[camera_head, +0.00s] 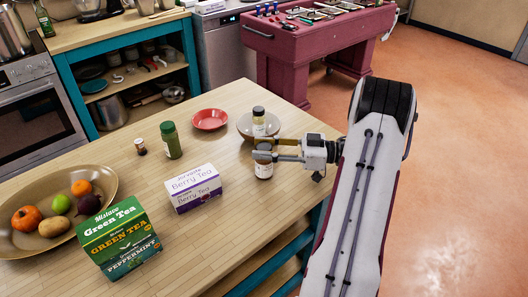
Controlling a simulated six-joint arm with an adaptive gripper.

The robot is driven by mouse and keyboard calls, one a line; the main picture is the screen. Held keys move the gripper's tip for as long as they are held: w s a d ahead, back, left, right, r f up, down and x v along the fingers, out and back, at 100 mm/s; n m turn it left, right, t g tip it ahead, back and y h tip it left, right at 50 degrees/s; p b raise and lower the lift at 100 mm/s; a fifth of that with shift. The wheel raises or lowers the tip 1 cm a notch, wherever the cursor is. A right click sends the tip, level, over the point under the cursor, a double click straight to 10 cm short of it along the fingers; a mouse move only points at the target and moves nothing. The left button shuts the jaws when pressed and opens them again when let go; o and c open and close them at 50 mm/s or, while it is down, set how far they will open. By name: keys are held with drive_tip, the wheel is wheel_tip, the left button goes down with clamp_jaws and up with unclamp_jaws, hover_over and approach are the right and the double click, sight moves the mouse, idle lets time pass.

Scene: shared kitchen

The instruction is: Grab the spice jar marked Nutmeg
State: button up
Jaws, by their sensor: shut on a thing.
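My gripper (258,151) reaches in from the right over the wooden table. Its fingers are shut on a small spice jar (263,169) with a dark top and a pale label. The fingers cover part of the jar's upper end. It stands upright at or just above the table; I cannot tell if it touches. A second jar (259,121) with a dark lid and pale label stands right behind, by the beige plate (243,129). The labels are too small to read, so I cannot tell which one says Nutmeg.
A berry tea box (193,188) stands left of my gripper. Tea boxes (117,238) and a fruit bowl (15,247) fill the near left. The table's front right is clear.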

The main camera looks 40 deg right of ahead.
drive_tip(key=shift+r, duration=4.95)
drive_tip(key=shift+a, duration=0.1)
